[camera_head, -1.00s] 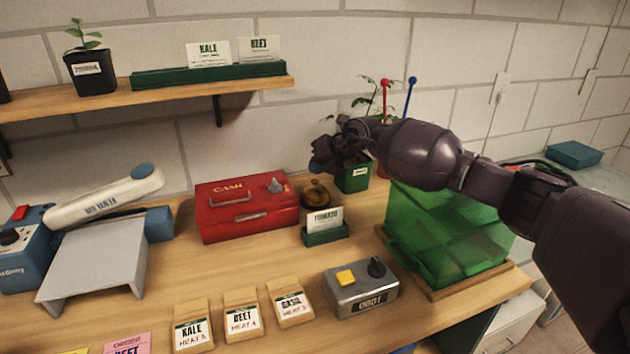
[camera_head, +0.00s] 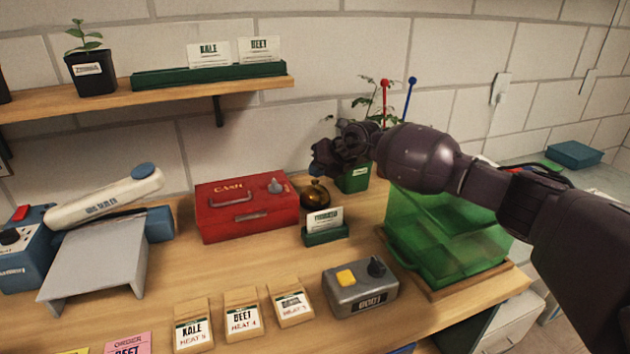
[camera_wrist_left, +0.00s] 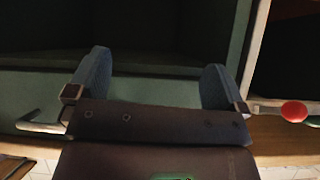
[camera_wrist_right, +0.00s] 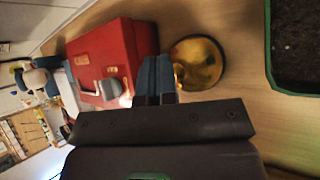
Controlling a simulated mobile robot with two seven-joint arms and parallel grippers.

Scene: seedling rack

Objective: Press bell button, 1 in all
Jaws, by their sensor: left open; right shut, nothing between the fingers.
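The brass bell (camera_head: 314,194) stands on the wooden table between the red cash box and the tomato card holder. Its button cannot be made out clearly. In the right wrist view the bell (camera_wrist_right: 205,62) appears as a round gold dome just right of the fingertips. My right gripper (camera_head: 318,165) is above the bell, shut and empty. Its closed blue fingers (camera_wrist_right: 156,62) show beside the bell in the right wrist view; I cannot tell whether they touch it. My left gripper (camera_wrist_left: 158,75) is open and empty in the left wrist view, away from the bell.
A red cash box (camera_head: 240,225) stands left of the bell. A tomato card holder (camera_head: 325,235) stands in front, a green pot (camera_head: 354,179) behind to the right. A grey counter box (camera_head: 345,297) and seed packets (camera_head: 243,322) are nearer. A green bin (camera_head: 420,255) stands right.

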